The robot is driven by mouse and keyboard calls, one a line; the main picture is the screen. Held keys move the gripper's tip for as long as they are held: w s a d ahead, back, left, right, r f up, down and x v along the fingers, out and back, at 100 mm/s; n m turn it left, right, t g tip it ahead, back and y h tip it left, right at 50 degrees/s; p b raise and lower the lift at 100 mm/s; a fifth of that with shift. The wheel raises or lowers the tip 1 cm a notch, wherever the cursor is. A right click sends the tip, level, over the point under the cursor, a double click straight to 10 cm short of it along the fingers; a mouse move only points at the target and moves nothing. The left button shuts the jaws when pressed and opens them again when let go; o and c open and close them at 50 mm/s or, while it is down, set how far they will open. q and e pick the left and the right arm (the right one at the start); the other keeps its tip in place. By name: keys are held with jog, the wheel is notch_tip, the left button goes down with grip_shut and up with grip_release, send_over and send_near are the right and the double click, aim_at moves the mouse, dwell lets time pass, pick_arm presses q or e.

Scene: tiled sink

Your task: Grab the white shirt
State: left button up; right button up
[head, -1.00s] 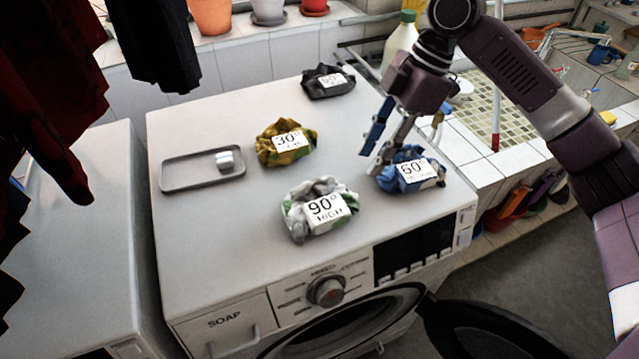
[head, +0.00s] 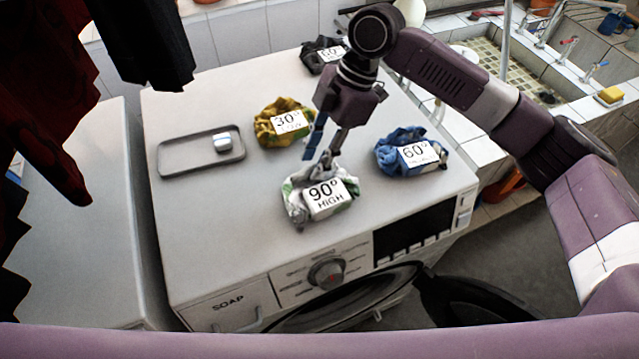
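The white shirt is a crumpled white cloth bundle (head: 297,205) with green and grey patches and a "90° HIGH" label. It lies on top of the washing machine (head: 220,255), near the front middle. My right gripper (head: 318,160) points down at the back edge of this bundle. Its blue finger and grey finger are apart with a gap between them. The fingertips are at or just above the cloth; I cannot tell whether they touch it. My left gripper is not in view.
A yellow bundle (head: 268,133) labelled 30°, a blue bundle (head: 398,138) labelled 60° and a dark bundle (head: 313,60) lie around it. A grey tray (head: 180,157) is at left. The open door (head: 470,305) juts out in front.

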jog(key=shift+s, duration=0.15)
jog(key=c, duration=0.8)
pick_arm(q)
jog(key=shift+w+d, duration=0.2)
pick_arm(e)
grip_shut()
jog(key=shift+r, duration=0.1)
jog(key=shift+r, duration=0.15)
